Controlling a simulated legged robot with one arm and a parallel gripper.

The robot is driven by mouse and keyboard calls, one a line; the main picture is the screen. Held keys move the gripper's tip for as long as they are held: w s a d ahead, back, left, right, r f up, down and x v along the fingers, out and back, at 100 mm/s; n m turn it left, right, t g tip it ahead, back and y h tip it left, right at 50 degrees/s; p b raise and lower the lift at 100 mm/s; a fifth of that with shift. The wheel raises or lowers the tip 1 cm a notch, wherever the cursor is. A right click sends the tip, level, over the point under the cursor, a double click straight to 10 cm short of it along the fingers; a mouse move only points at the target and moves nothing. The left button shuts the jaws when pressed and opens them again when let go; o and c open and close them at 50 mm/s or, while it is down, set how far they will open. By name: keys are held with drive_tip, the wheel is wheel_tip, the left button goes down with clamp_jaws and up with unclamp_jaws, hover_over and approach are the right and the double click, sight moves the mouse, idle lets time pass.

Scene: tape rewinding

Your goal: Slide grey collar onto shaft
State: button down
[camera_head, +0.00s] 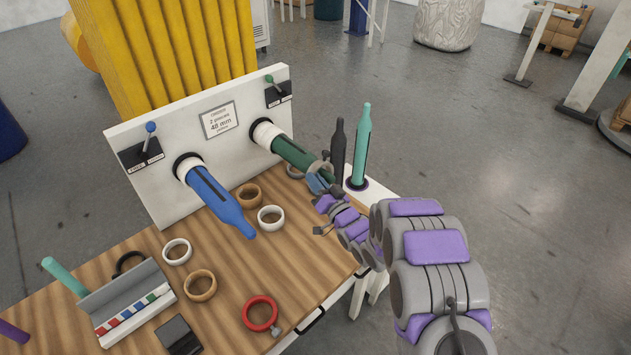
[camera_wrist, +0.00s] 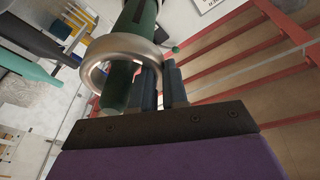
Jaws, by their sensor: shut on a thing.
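The grey collar (camera_head: 319,166) is held by my gripper (camera_head: 320,183) at the outer part of the dark green shaft (camera_head: 292,152), which points out from the white panel. In the wrist view the collar (camera_wrist: 98,72) is a smooth metallic ring around the green shaft (camera_wrist: 135,22). The shaft's tapered tip (camera_wrist: 116,88) shows through the ring toward the camera. My gripper's fingers (camera_wrist: 161,80) are shut on the collar's edge at its right side. Whether the ring touches the shaft is unclear.
A blue shaft (camera_head: 215,200) points out to the left. Two upright pegs, black (camera_head: 338,150) and teal (camera_head: 361,145), stand close behind my gripper. White, tan and red rings (camera_head: 260,314) lie on the wooden table (camera_head: 235,265). A grey rack (camera_head: 125,300) stands front left.

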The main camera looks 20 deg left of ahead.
drive_tip(key=shift+f, duration=0.1)
drive_tip(key=shift+w+d+f, duration=0.1)
drive_tip(key=shift+w+f, duration=0.1)
drive_tip(key=shift+f, duration=0.55)
drive_tip(key=c, duration=1.1)
unclamp_jaws()
drive_tip(key=shift+s+r, duration=0.1)
drive_tip(key=shift+d, duration=0.1)
drive_tip(key=p+v, duration=0.2)
drive_tip(key=v, duration=1.5)
drive_tip(key=shift+s, duration=0.1)
